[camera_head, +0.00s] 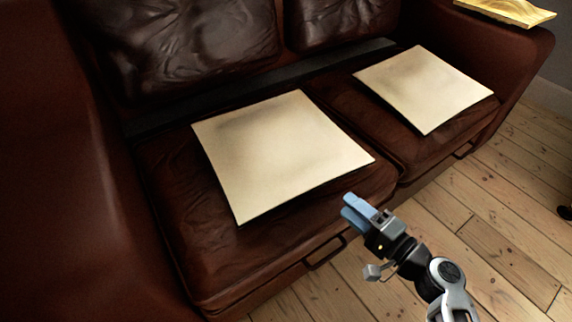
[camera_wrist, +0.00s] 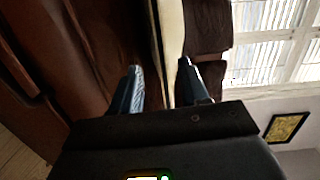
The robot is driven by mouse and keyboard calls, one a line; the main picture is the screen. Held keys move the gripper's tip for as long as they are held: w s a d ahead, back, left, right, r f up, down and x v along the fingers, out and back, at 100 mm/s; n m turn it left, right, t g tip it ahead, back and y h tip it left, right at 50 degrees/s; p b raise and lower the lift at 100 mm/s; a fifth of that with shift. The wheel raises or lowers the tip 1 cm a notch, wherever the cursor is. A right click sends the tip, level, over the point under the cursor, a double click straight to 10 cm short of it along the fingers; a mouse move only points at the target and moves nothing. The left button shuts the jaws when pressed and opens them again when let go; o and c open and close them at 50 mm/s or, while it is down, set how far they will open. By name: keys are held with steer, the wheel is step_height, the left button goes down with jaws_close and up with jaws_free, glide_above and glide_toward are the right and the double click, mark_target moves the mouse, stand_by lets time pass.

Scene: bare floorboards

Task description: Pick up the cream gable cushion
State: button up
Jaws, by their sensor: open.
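Two flat, square cream cushions lie on the brown leather sofa's seats in the head view. The nearer cream cushion (camera_head: 280,150) is on the left seat and the other cream cushion (camera_head: 424,88) is on the right seat. I cannot tell by look which one is called gable. My gripper (camera_head: 347,206) is open and empty, just in front of the nearer cushion's right corner. In the wrist view, a cream cushion edge (camera_wrist: 171,35) runs between and beyond my two blue fingertips (camera_wrist: 160,67). Whether they touch it is unclear.
The sofa (camera_head: 225,260) has dark back cushions (camera_head: 190,45) behind the seats and a thick arm at each side. A yellowish flat object (camera_head: 510,10) lies on the right arm. Bare floorboards (camera_head: 480,225) are open in front.

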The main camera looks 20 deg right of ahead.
mark_target(323, 184)
steer(key=shift+b+x, duration=0.9)
steer(key=shift+x, duration=3.1)
steer(key=shift+w+d, duration=0.1)
steer(key=shift+d, duration=0.1)
jaws_close()
steer(key=shift+t, duration=0.3)
